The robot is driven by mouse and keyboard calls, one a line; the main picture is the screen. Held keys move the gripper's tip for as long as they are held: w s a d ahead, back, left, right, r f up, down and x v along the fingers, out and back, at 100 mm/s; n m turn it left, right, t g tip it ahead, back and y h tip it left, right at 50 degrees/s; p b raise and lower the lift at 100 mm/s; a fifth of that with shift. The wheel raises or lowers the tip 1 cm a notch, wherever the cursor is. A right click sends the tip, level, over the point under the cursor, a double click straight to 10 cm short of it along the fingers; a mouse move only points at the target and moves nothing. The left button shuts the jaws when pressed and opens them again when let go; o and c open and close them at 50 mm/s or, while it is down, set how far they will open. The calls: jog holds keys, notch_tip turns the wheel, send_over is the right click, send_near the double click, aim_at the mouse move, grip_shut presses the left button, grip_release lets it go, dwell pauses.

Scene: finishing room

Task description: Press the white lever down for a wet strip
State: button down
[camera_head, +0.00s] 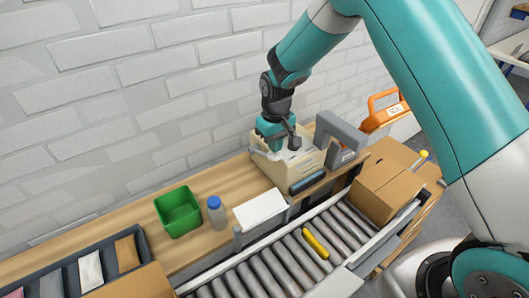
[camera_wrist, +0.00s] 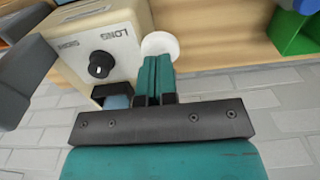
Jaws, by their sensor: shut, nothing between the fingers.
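The cream dispenser box (camera_head: 311,160) stands on the wooden bench against the wall. In the wrist view its cream face (camera_wrist: 122,43) shows a black knob (camera_wrist: 101,64) and the words LONG and SHORT. A white round piece (camera_wrist: 160,44), which looks like the end of the white lever, shows beside that face, just beyond my fingertips. My gripper (camera_head: 279,146) is over the left part of the dispenser in the head view. In the wrist view my teal fingers (camera_wrist: 153,62) are shut together and empty. They overlap the white piece's edge; I cannot tell whether they touch it.
A green bin (camera_head: 178,212), a blue-capped bottle (camera_head: 216,213) and a white sheet or pad (camera_head: 260,209) are left of the dispenser. A roller conveyor (camera_head: 275,268) runs in front, with a yellow object (camera_head: 315,243) and a cardboard box (camera_head: 384,190). A grey upright part (camera_head: 340,132) stands right of my gripper.

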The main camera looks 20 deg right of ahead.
aim_at(277, 155)
jog(key=shift+f+b, duration=0.4)
jog(key=shift+f, duration=0.4)
jog(key=shift+s+f+b, duration=0.15)
jog(key=shift+f+b, duration=0.2)
jog(key=shift+f, duration=0.2)
jog(key=shift+s+d+f+b, duration=0.1)
jog(key=shift+s+f+b, duration=0.1)
jog(key=shift+f+b, duration=0.15)
jog(key=shift+f, duration=0.1)
dwell(0.4)
jog(key=shift+s+d+f, duration=0.1)
jog(key=shift+s+f, duration=0.15)
jog(key=shift+f, duration=0.2)
jog(key=shift+b, duration=0.3)
